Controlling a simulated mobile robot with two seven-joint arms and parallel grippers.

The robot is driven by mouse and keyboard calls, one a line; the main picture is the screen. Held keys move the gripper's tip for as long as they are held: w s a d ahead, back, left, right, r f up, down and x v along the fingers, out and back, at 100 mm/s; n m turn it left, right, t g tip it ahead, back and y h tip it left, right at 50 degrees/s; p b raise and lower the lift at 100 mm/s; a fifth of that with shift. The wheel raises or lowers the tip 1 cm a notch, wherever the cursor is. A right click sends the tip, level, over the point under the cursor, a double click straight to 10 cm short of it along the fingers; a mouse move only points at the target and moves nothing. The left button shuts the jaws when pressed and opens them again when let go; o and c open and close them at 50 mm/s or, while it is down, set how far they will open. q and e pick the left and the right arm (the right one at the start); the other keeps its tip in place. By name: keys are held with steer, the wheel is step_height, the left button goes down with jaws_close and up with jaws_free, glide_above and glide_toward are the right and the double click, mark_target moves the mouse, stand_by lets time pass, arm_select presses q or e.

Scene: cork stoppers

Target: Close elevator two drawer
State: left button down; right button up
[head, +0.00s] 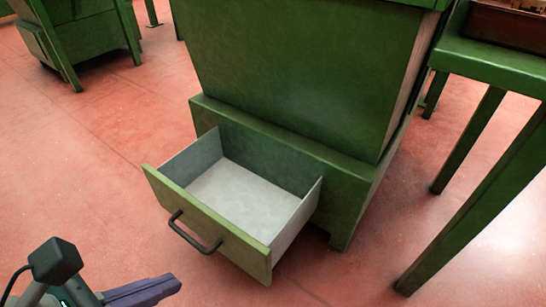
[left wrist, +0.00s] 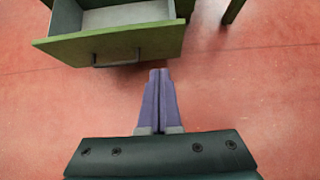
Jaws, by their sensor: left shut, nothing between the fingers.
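The drawer (head: 207,225) of the green elevator machine (head: 300,70) is pulled well out and empty. It has a green front, a dark bar handle (head: 194,233) and a pale grey inside. In the left wrist view the drawer front (left wrist: 150,43) and its handle (left wrist: 116,58) are at the top, ahead of my fingers. My left gripper (head: 175,283) is at the lower left of the head view, in front of the drawer and apart from it. Its purple fingers (left wrist: 159,75) are shut together with nothing between them. My right gripper is not in view.
A green table (head: 490,62) with legs stands to the right, with a reddish-brown tray (head: 508,25) on it. Another green machine (head: 85,35) stands at the far upper left. The reddish floor (head: 90,170) left of the drawer is clear.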

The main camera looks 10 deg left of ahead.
arm_select(q)
steer(key=b+x, duration=0.3)
steer(key=x, duration=0.1)
steer(key=w+r+b+x, duration=0.1)
steer(key=b+x, duration=0.2)
steer(key=x, duration=0.1)
steer(key=d+r+b+x, duration=0.1)
steer(key=b+x, duration=0.2)
steer(key=x, duration=0.1)
steer(key=shift+w+f, duration=0.2)
steer(key=shift+w, duration=0.35)
steer(key=shift+w+d, duration=0.1)
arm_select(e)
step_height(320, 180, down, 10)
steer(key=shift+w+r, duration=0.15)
arm_select(q)
steer(key=shift+r, duration=0.1)
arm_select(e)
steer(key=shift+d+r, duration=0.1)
